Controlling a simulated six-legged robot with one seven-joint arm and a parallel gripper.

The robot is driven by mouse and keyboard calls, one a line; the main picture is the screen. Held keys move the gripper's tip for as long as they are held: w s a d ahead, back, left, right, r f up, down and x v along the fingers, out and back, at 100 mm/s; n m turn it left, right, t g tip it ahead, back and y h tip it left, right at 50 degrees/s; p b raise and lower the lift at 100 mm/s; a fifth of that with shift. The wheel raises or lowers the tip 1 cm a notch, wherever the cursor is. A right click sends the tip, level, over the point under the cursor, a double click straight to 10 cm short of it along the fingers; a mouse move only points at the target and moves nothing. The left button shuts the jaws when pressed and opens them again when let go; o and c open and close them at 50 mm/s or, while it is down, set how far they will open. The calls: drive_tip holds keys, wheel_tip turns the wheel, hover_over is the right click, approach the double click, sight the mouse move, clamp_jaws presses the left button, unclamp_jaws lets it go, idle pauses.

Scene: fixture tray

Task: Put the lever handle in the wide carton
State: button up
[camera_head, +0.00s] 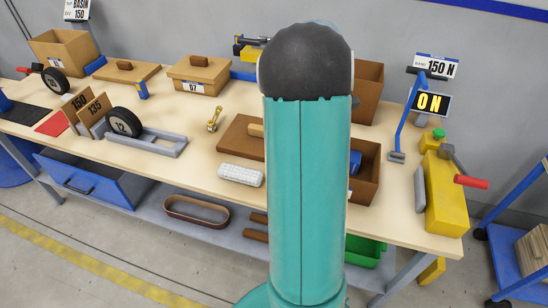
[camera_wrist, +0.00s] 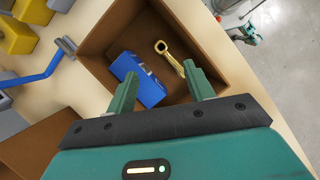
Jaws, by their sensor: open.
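A brown open carton (camera_wrist: 222,48) lies under my gripper in the wrist view; its side also shows in the head view (camera_head: 367,187), partly behind my arm. A brass lever handle (camera_wrist: 168,52) with a ring end is inside the carton's outline, near my right fingertip. I cannot tell whether it rests on the carton floor. A blue block (camera_wrist: 138,79) with a label is in the carton beside it. My gripper (camera_wrist: 159,72) is open above the carton. In the head view my arm hides my gripper. A similar brass handle (camera_head: 214,118) lies on the table.
Another brown carton (camera_head: 368,92) stands behind. A blue-armed stand (camera_head: 404,130) and a yellow machine with a red handle (camera_head: 444,195) are to the right. A brown board (camera_head: 240,138) and a white keyboard-like block (camera_head: 240,175) lie to the left.

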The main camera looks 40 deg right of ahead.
drive_tip(key=w+a+r+t+h, duration=0.1)
drive_tip(key=w+a+r+t, duration=0.3)
drive_tip(key=a, duration=0.7)
drive_tip(key=w+a+r+t, duration=0.1)
drive_tip(key=w+a+r, duration=0.35)
drive_tip(key=a, duration=0.75)
drive_tip(key=s+a+r+t, duration=0.1)
drive_tip(key=s+a+t, duration=0.1)
drive_tip(key=a, duration=0.8)
drive_tip(key=s+a+r+t, duration=0.2)
drive_tip(key=s+a+t, duration=0.1)
drive_tip(key=a, duration=0.7)
drive_tip(key=shift+s+n+y, duration=0.3)
drive_tip(key=shift+s+y, duration=0.1)
drive_tip(key=shift+s, duration=0.1)
